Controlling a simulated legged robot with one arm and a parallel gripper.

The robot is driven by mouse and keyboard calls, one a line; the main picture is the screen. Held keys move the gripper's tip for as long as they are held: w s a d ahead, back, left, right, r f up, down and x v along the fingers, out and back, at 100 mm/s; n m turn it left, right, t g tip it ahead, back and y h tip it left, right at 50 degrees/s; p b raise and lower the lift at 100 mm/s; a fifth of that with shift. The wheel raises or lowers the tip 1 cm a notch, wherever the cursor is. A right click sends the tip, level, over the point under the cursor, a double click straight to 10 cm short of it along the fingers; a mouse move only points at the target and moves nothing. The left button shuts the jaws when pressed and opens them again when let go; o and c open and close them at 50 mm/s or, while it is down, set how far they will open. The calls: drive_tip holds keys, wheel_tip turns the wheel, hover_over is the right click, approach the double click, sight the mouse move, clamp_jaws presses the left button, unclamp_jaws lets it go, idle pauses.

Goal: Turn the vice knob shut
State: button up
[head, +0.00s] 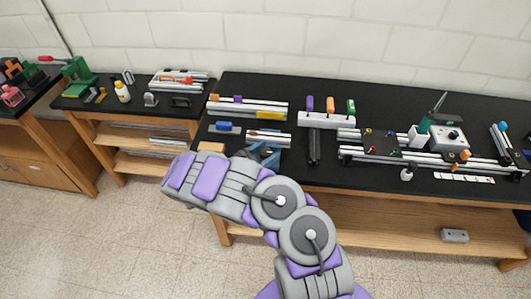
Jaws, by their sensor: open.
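A blue vice (264,153) sits at the front edge of the long black bench, just above my arm in the head view. My arm hides its lower part, and I cannot make out its knob or how far its jaws are apart. My purple and grey gripper (182,173) is at the left end of my arm, in front of the bench edge and left of the vice. It is open, though its fingers are hard to tell apart. I see nothing held in it.
Extrusion bars (248,107) and a blue tool (224,127) lie behind the vice. A white rack (326,119) with coloured handles stands to the right. A wooden block (211,147) lies at the front edge. A side table with a green press (77,75) is at left.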

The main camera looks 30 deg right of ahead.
drive_tip(key=shift+a, duration=0.1)
drive_tip(key=c, duration=1)
drive_tip(key=shift+o, duration=0.2)
drive_tip(key=shift+f+g, duration=0.15)
drive_tip(key=shift+g, duration=0.15)
drive_tip(key=shift+m+g+b, duration=0.3)
drive_tip(key=shift+m+g, duration=0.9)
drive_tip(key=shift+g, duration=0.4)
drive_tip(key=o, duration=1)
drive_tip(key=shift+w, duration=0.1)
drive_tip(key=shift+c, duration=0.2)
